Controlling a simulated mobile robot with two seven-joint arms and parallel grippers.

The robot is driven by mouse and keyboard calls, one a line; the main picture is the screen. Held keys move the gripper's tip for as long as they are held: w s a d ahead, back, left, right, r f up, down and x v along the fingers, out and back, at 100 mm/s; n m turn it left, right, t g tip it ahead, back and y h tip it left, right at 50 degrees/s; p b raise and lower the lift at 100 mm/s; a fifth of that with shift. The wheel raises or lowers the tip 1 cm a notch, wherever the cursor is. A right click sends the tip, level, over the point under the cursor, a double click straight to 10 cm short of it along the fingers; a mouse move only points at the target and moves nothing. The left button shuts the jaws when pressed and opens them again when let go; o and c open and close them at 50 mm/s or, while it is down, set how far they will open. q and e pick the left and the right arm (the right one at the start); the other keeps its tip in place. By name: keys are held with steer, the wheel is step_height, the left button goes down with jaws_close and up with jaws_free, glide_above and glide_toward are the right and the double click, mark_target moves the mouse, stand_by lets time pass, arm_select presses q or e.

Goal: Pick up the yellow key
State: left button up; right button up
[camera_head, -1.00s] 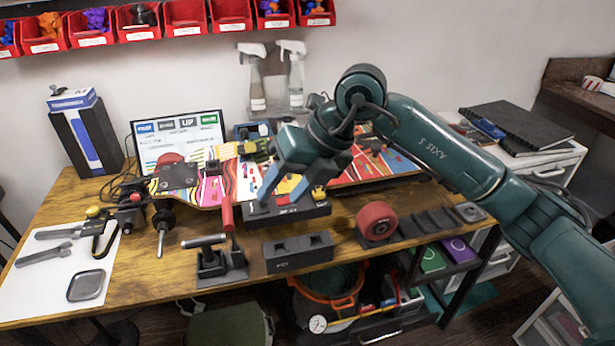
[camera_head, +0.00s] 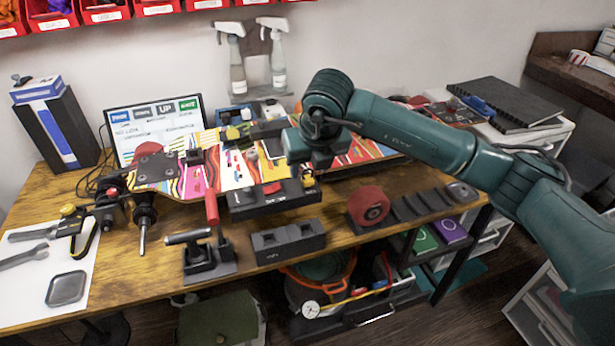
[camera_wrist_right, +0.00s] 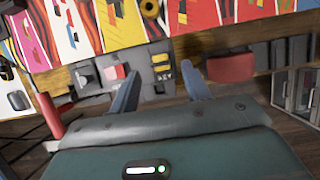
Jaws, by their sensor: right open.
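My right gripper (camera_head: 308,158) hangs above the black key holder (camera_head: 255,203) near the skateboard; its fingertips are hard to make out there. In the right wrist view, the right gripper (camera_wrist_right: 160,72) is open and empty, its two blue-grey fingers spread apart. Two small yellow pieces, one of them a yellow key (camera_wrist_right: 161,57), sit in the holder's end marked "KEY", seen between the fingertips. Yellow also shows at the holder's right end in the head view (camera_head: 308,181). Contact with the fingers cannot be made out. My left gripper is not in view.
The patterned skateboard deck (camera_head: 232,172) lies behind the holder. A red wheel (camera_head: 368,206) stands to its right. A black block with two recesses (camera_head: 288,240) and a clamp-like tool (camera_head: 205,255) are in front. Spray bottles (camera_head: 278,65) hang behind.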

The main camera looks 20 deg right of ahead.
mark_target(308, 174)
steer(key=x, duration=0.3)
steer(key=shift+f, duration=0.25)
jaws_close()
